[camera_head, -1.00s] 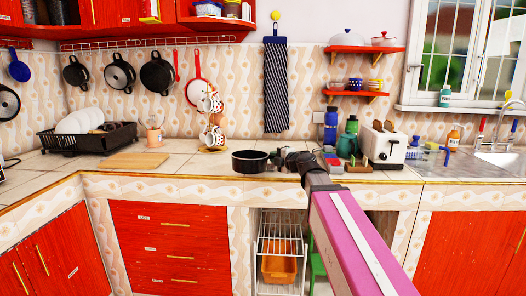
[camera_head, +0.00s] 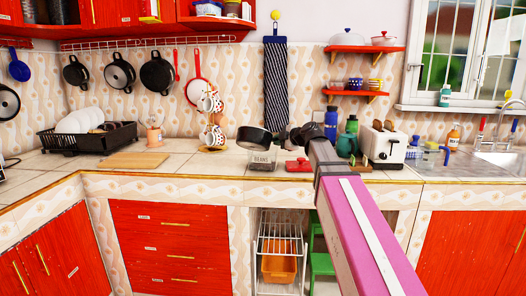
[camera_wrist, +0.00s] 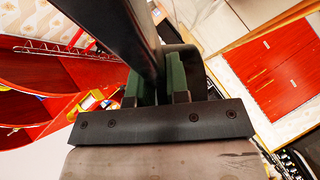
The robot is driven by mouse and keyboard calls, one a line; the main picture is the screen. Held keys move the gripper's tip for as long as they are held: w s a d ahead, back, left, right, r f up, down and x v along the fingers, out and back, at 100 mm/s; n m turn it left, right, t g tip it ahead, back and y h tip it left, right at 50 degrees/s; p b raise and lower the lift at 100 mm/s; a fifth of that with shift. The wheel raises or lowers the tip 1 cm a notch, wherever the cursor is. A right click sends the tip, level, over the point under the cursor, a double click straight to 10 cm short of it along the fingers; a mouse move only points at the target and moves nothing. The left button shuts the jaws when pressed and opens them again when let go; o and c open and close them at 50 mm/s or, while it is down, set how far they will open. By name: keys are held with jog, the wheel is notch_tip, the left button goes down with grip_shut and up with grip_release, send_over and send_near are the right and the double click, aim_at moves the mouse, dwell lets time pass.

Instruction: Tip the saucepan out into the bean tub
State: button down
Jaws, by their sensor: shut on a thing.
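The black saucepan (camera_head: 254,136) is held up off the counter at the middle of the head view and looks tilted. The clear bean tub, labelled BEANS (camera_head: 262,161), stands on the counter just below the saucepan. My gripper (camera_head: 290,138) is to the right of the saucepan, shut on its handle. In the wrist view, the dark handle (camera_wrist: 132,35) runs between the green finger pads of my gripper (camera_wrist: 155,90). The inside of the saucepan and what it holds are not visible.
A red object (camera_head: 298,165) lies right of the tub. Blue and green bottles (camera_head: 331,122) and a white toaster (camera_head: 384,146) stand behind and right of my arm. A mug tree (camera_head: 212,135) stands to the left. The counter near the wooden board (camera_head: 133,160) is fairly clear.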

jog(key=shift+w+d+r, duration=0.1)
jog(key=shift+w+r, duration=0.3)
jog(key=shift+r, duration=0.05)
jog(key=shift+m+g, duration=0.3)
jog(key=shift+w+d+f+m+g, duration=0.15)
jog(key=shift+w+f+m+g, duration=0.2)
jog(key=shift+f, duration=0.2)
jog(key=shift+r+m+g, duration=0.2)
jog(key=shift+m+g, duration=0.25)
jog(key=shift+w+f+m+g, duration=0.1)
jog(key=shift+f+m+g, duration=0.3)
jog(key=shift+g, duration=0.1)
jog(key=shift+w+f, duration=0.1)
jog(key=shift+f, duration=0.1)
jog(key=shift+w+d+r+m+g, duration=0.1)
jog(key=shift+w+r+m+g, duration=0.05)
jog(key=shift+m+g, duration=0.6)
jog(key=shift+w+d+r+m+g+y+p, duration=0.1)
jog(key=shift+w+m+g+y+p, duration=0.1)
jog(key=shift+w+g, duration=0.15)
jog(key=shift+w+d+m+g+y+p, duration=0.1)
jog(key=shift+w+m+g+p, duration=0.1)
jog(key=shift+w, duration=0.15)
jog(key=shift+w+d+f+m+g+p, duration=0.1)
jog(key=shift+w+f+m+g+p, duration=0.15)
jog(key=shift+f+m+g, duration=0.35)
dwell(0.4)
